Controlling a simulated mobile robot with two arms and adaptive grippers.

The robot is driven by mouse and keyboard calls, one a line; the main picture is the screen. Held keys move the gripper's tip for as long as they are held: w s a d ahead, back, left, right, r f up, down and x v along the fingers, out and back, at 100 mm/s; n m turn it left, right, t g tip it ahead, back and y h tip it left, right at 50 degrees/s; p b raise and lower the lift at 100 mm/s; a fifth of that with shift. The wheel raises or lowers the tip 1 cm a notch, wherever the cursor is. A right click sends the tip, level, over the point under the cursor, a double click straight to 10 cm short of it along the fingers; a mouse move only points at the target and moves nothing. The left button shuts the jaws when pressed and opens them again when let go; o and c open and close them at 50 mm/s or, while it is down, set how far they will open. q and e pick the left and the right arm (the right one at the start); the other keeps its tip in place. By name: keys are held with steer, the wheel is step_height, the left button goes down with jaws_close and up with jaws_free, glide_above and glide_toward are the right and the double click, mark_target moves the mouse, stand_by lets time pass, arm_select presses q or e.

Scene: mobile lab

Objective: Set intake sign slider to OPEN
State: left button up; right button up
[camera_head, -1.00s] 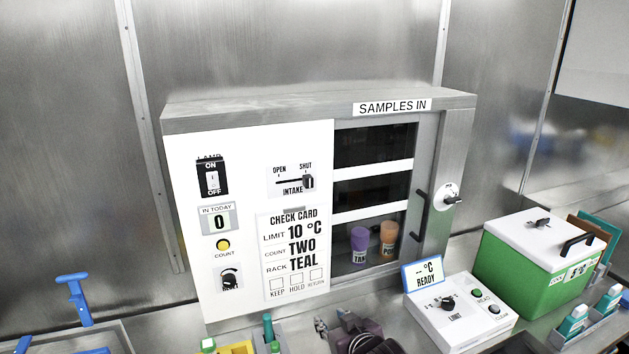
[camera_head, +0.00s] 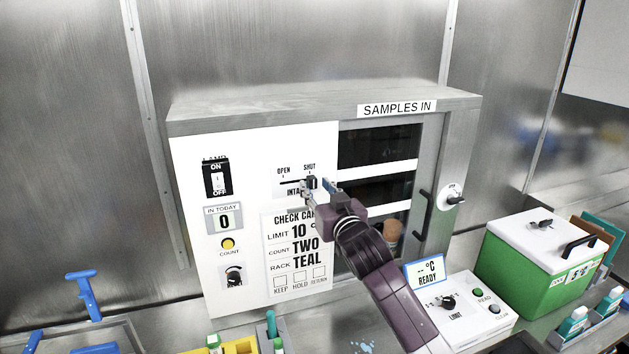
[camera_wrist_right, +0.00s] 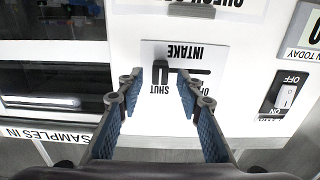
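The intake sign slider is a dark knob (camera_head: 312,182) on a short horizontal track on the white cabinet panel (camera_head: 190,180). The knob stands at the SHUT end, at the right of the track in the head view; the OPEN mark is to its left. My right gripper (camera_head: 317,187) is at the slider, its fingers open on either side of the knob. In the right wrist view, which shows the label upside down, the knob (camera_wrist_right: 160,77) lies between the spread fingertips (camera_wrist_right: 160,80). Contact cannot be told. My left gripper is not in view.
A lamp switch (camera_head: 217,178), a count button (camera_head: 228,243) and a check card (camera_head: 283,288) share the panel. The glass door with a handle (camera_head: 424,215) is to the right. A white control box (camera_head: 470,318) and a green cooler (camera_head: 510,270) stand at right.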

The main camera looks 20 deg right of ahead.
steer(key=shift+w+a, duration=0.1)
steer(key=shift+w, duration=0.8)
steer(key=shift+c, duration=0.6)
jaws_close()
